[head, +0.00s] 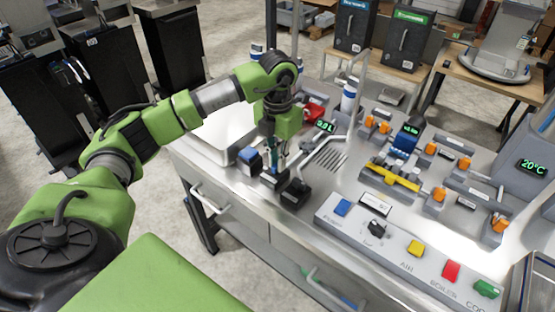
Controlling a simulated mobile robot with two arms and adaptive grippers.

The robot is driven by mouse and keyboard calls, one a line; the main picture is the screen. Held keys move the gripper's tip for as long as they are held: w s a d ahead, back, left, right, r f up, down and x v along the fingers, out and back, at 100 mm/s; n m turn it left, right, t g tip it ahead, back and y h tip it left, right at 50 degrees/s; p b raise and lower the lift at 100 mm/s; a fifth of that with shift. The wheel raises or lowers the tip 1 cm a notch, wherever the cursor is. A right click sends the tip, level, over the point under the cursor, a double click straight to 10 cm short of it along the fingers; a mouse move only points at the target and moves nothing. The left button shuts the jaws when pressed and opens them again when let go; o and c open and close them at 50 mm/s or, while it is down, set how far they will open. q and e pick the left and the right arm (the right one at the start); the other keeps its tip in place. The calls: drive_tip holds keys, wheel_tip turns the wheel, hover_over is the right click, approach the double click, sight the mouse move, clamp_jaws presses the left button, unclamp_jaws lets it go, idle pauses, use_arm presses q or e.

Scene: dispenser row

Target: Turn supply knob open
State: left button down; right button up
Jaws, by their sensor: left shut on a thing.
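My left gripper (274,162) points straight down at a short row of dark knob blocks on the left front part of the steel bench. It is shut on the middle knob (272,179), whose top is partly hidden by the fingers. A knob block with a blue top (249,160) stands just left of it. A black knob block (296,193) stands just right of it. I cannot read which one is the supply knob or tell its turn angle. My right gripper is not in view.
A panel with blue, black, yellow, red and green controls (407,248) runs along the bench's front edge. A slotted drain (327,158), a tall thin spout (357,95) and orange-knobbed fittings (438,195) stand behind it. A display unit (532,165) is at right.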

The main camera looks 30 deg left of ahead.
use_arm(q)
drive_tip(key=shift+w+r, duration=0.1)
drive_tip(key=shift+r, duration=0.05)
drive_tip(key=c, duration=2.1)
unclamp_jaws()
wheel_tip(320, 180, up, 12)
